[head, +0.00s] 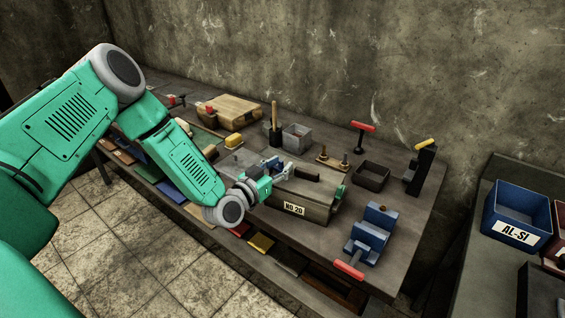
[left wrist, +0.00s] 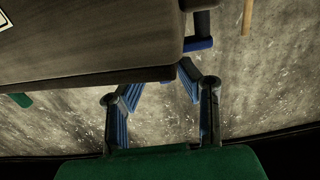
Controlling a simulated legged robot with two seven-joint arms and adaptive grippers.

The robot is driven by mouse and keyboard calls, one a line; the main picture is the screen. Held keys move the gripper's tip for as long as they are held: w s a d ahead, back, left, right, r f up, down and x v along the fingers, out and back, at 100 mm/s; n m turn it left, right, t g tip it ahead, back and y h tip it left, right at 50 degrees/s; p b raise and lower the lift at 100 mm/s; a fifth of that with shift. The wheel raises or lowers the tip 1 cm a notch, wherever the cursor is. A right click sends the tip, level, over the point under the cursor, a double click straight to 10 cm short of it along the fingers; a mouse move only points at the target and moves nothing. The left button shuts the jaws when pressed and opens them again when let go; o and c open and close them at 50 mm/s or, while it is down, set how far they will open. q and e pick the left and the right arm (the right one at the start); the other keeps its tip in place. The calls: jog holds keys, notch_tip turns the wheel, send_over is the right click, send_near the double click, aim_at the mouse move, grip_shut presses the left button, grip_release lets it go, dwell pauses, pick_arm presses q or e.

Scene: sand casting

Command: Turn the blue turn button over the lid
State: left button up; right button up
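The box marked NO 20 (head: 305,205) stands on the workbench, with a dark bar handle on its lid (head: 293,188). In the left wrist view, the box (left wrist: 90,40) fills the upper left. A blue piece that looks like the turn button (left wrist: 198,44) sits at its end by a dark post. My left gripper (head: 282,172) is at the left end of the box. In the left wrist view, its blue-padded fingers (left wrist: 165,88) stand apart with nothing between them, just short of the blue piece. In the head view, the gripper partly hides that end. My right gripper is out of view.
A blue vise (head: 372,232) with a red handle stands right of the box. A green piece (head: 340,192) is at the box's right end. The wall closes off the back.

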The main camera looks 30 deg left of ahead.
pick_arm(q)
jog(key=shift+w, duration=0.55)
jog(key=shift+a+f, duration=0.15)
jog(key=shift+a, duration=0.2)
grip_shut()
jog(key=shift+d, duration=0.15)
jog(key=shift+w+d+n+y, duration=0.15)
jog(key=shift+w+n+y, duration=0.1)
jog(key=shift+n+y, duration=0.25)
jog(key=shift+w+n+y+b, duration=0.2)
jog(key=shift+n+y, duration=0.15)
jog(key=shift+y, duration=0.35)
jog(key=shift+w+n+y+b, duration=0.1)
jog(key=shift+n+y+b, duration=0.2)
jog(key=shift+y, duration=0.4)
jog(key=shift+s+a, duration=0.1)
jog(key=shift+a, duration=0.1)
grip_release()
